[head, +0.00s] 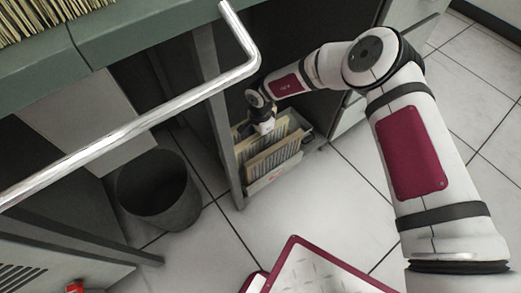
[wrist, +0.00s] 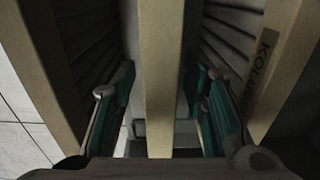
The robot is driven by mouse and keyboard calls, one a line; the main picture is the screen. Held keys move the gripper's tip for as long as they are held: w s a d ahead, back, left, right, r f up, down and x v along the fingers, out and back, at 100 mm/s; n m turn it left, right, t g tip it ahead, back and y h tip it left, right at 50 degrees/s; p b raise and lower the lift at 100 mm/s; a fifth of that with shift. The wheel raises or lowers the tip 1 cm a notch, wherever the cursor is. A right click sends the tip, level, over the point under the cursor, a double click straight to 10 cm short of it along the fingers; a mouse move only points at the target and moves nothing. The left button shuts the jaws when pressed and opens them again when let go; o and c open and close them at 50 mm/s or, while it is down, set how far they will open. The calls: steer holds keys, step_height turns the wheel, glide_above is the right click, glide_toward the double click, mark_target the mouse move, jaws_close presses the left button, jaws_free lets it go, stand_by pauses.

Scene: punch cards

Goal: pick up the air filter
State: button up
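Tan-framed panels with dark pleats, which look like air filters, stand upright in a low rack under the desk. In the head view the front one (head: 272,160) shows its striped face. In the wrist view the tan edge of the middle filter (wrist: 160,75) runs down the centre. My gripper (head: 263,125) reaches down over the rack from above. In the wrist view my gripper (wrist: 165,105) is open, with teal pads on both sides of the middle edge and visible gaps to it. Its lower end is hidden behind the gripper body.
Another tan frame (wrist: 50,85) stands to the left and a lettered one (wrist: 268,70) to the right, close to the fingers. A metal rail (head: 130,125) crosses the head view. A dark bin (head: 158,190) stands left of the rack. Tiled floor (head: 240,235) is clear in front.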

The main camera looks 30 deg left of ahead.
step_height(320, 180, down, 2)
steer(key=shift+f+b, duration=0.2)
steer(key=shift+b, duration=0.2)
steer(key=shift+c, duration=0.2)
jaws_close()
steer(key=shift+r, duration=0.1)
step_height(320, 180, up, 10)
steer(key=p, duration=0.5)
